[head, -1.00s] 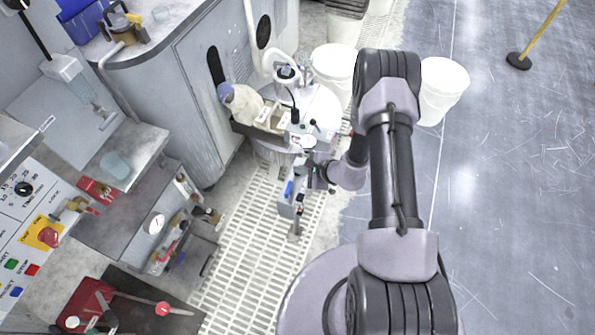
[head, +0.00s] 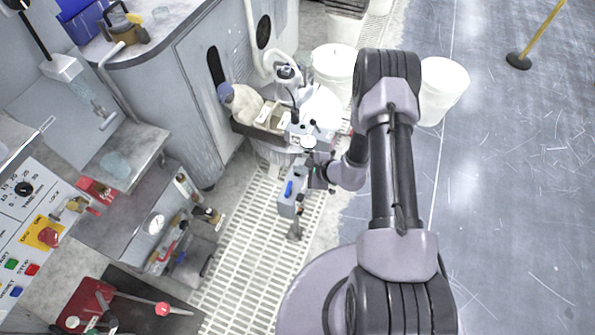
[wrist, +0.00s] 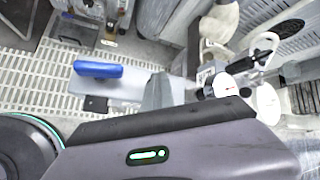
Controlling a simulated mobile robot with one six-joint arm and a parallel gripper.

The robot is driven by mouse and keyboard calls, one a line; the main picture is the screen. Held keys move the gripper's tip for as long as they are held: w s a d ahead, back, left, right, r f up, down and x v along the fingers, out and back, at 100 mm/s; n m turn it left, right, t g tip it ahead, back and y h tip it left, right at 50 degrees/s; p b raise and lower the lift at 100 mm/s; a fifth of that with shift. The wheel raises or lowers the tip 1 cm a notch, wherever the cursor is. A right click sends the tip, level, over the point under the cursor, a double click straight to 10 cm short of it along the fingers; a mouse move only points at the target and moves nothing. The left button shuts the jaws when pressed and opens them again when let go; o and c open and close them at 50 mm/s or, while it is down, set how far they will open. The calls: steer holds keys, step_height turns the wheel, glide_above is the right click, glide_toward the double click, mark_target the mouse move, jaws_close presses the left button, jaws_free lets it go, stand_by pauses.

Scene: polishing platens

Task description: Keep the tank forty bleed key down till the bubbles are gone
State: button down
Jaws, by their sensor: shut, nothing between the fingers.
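A grey box on a post (head: 287,207) stands on the slatted floor, with a blue key or handle (head: 289,188) on it. In the wrist view the blue key (wrist: 97,70) lies on the left of the box's pale top (wrist: 130,90). I cannot read any label that says tank forty. My gripper (head: 308,174) is beside the box in the head view, to the right of the blue key. In the wrist view its grey fingertips (wrist: 158,92) look shut, empty and apart from the blue key. I cannot make out any bubbles.
A round white vessel (head: 322,103) with gauges and fittings stands just beyond my gripper. White buckets (head: 443,88) stand behind my arm. A bench with a gauge and valves (head: 153,222) is on the left. The slatted floor (head: 240,255) and the right floor are mostly clear.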

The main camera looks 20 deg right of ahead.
steer(key=shift+r+p, duration=0.4)
steer(key=shift+r, duration=0.35)
steer(key=shift+r+p, duration=1.55)
steer(key=shift+r, duration=0.95)
